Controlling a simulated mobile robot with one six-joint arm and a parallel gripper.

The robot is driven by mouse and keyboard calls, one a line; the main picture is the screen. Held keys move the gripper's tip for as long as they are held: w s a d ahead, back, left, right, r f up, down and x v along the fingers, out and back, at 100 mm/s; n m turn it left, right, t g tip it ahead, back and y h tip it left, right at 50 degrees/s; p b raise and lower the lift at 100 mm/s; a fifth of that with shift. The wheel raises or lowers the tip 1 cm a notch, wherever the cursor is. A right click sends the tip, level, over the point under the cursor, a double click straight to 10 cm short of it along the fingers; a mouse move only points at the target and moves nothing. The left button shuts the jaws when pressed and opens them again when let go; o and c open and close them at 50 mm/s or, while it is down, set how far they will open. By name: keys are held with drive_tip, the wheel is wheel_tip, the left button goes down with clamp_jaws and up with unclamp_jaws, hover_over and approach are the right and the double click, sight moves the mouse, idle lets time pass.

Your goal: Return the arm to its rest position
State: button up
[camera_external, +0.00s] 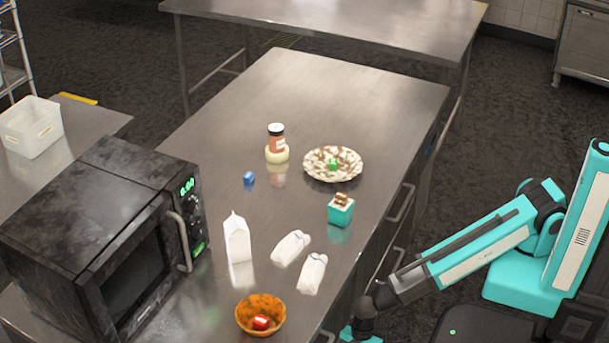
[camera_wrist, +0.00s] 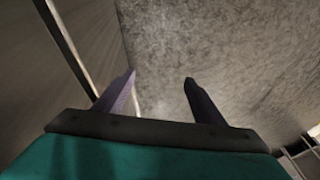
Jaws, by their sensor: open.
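My gripper (camera_wrist: 160,77) shows in the wrist view with its two dark fingers spread apart. Nothing is between them, and the view past them is a grey mottled floor and panel surfaces. In the external view my arm (camera_external: 480,250) reaches down and left from its column beside the steel table. Its teal wrist end (camera_external: 360,335) is low at the table's front side, by the drawers, and is cut by the bottom edge of the picture. The fingers cannot be made out there.

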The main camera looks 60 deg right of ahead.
drive_tip(key=d+f+m+h+p, duration=0.2)
drive_tip(key=d+m, duration=0.2)
drive_tip(key=d, duration=0.9)
drive_tip(key=s+d+m+g+p, duration=0.1)
drive_tip(key=s+d+m, duration=0.3)
drive_tip(key=d, duration=0.5)
drive_tip(key=s+d+m+g+h+p, duration=0.1)
drive_tip(key=s+d, duration=0.4)
drive_tip(key=d, duration=0.5)
drive_tip(key=s+d+r+m+g+p, duration=0.1)
drive_tip(key=s+d+m+g+p, duration=0.1)
drive_tip(key=s+d+m, duration=0.3)
drive_tip(key=d+m+p, duration=0.1)
drive_tip(key=d, duration=0.3)
drive_tip(key=shift+s+d+m+g, duration=0.25)
drive_tip(key=shift+m+g, duration=0.05)
drive_tip(key=shift+g, duration=0.1)
